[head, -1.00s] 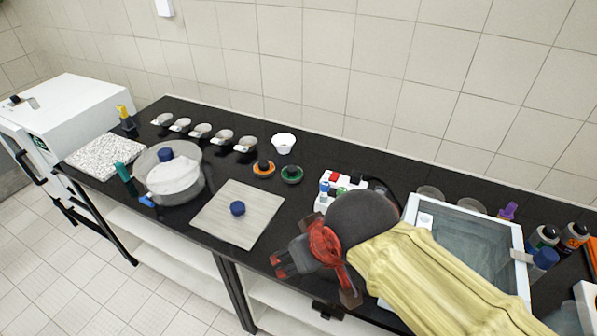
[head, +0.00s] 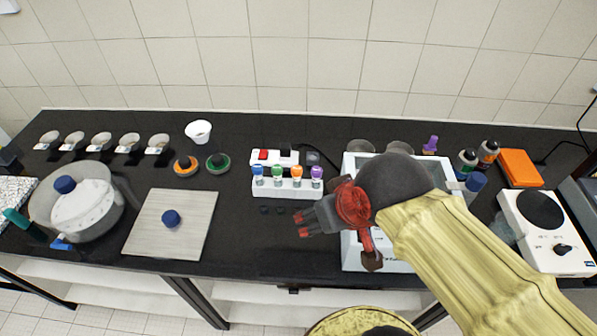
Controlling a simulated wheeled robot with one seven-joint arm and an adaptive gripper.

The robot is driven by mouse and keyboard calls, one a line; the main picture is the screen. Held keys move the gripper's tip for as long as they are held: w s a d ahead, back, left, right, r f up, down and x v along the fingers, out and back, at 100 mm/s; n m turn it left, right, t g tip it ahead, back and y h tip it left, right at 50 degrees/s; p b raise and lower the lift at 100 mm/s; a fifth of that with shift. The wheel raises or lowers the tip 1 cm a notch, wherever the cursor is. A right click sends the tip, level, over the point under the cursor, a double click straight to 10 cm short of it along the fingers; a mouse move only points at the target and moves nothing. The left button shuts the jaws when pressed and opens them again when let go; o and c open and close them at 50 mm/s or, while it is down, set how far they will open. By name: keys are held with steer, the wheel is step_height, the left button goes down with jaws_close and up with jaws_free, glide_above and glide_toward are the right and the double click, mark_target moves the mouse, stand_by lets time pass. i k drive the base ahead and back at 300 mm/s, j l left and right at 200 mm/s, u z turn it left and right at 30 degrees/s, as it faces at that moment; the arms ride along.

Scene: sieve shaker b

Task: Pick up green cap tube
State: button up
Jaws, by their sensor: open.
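The green cap tube (head: 277,172) stands upright in a white rack (head: 265,191) near the middle of the counter in the head view. It is between a blue cap tube (head: 257,172) on its left and an orange cap tube (head: 296,173) on its right. A purple cap tube (head: 316,174) stands at the rack's right end. My gripper (head: 301,225) is open and empty, to the right of and nearer than the rack, its red-tipped fingers pointing left. It appears apart from the tubes; its height above the counter is hard to tell.
A white tub-like device (head: 352,250) is partly hidden behind my arm. A power strip (head: 286,157) lies behind the rack. A board with a blue knob (head: 190,215) and a pot (head: 85,212) stand left. A hot plate (head: 548,232) is at right. Counter left of my gripper is mostly clear.

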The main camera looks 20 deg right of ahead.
mark_target(277, 170)
steer(key=z, duration=1.35)
steer(key=u, duration=1.35)
steer(key=i+j+z, duration=0.1)
steer(key=j+z, duration=0.65)
steer(key=z, duration=0.15)
